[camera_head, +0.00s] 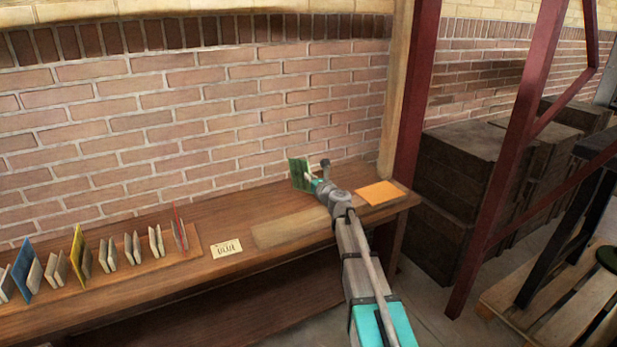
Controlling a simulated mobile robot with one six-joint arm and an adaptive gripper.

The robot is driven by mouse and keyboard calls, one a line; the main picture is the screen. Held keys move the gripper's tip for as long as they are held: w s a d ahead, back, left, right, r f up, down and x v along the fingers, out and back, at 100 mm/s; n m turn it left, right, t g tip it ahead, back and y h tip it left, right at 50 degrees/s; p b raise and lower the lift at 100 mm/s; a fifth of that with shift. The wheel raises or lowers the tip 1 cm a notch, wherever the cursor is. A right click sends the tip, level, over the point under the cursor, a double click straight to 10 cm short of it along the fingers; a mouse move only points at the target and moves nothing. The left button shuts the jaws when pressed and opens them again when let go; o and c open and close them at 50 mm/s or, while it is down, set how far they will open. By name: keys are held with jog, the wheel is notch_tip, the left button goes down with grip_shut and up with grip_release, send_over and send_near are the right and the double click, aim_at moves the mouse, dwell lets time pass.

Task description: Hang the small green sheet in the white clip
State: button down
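The small green sheet (298,174) stands upright at the end of my gripper (311,181), above the right part of the wooden bench. My gripper appears shut on its right edge; the fingers are small in this view. A row of pale clips stands along the bench at the left, including empty ones such as this pale clip (132,248). I cannot tell by colour which of them is the white clip. The green sheet is well to the right of the row and apart from it.
A blue sheet (22,270), a yellow sheet (77,254) and a thin red sheet (179,227) stand in the row. A lettered card (226,248) lies right of it. An orange sheet (380,192) lies near the bench's right end. A brick wall (200,120) stands behind.

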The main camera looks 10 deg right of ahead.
jog(key=v, duration=0.6)
dwell(0.7)
dwell(0.4)
notch_tip(320, 180, up, 17)
jog(key=p, duration=1.7)
dwell(0.5)
jog(key=s+d+r+t+p, duration=0.1)
jog(key=s+r+t+p, duration=0.1)
jog(key=r+p, duration=0.9)
jog(key=s+r+t+y+p, duration=0.1)
jog(key=s+r+t+p, duration=0.1)
jog(key=r+p, duration=1)
notch_tip(320, 180, up, 7)
jog(key=shift+s+d+f, duration=0.15)
jog(key=shift+s+d, duration=0.25)
jog(key=shift+s, duration=0.5)
jog(key=shift+w, duration=0.2)
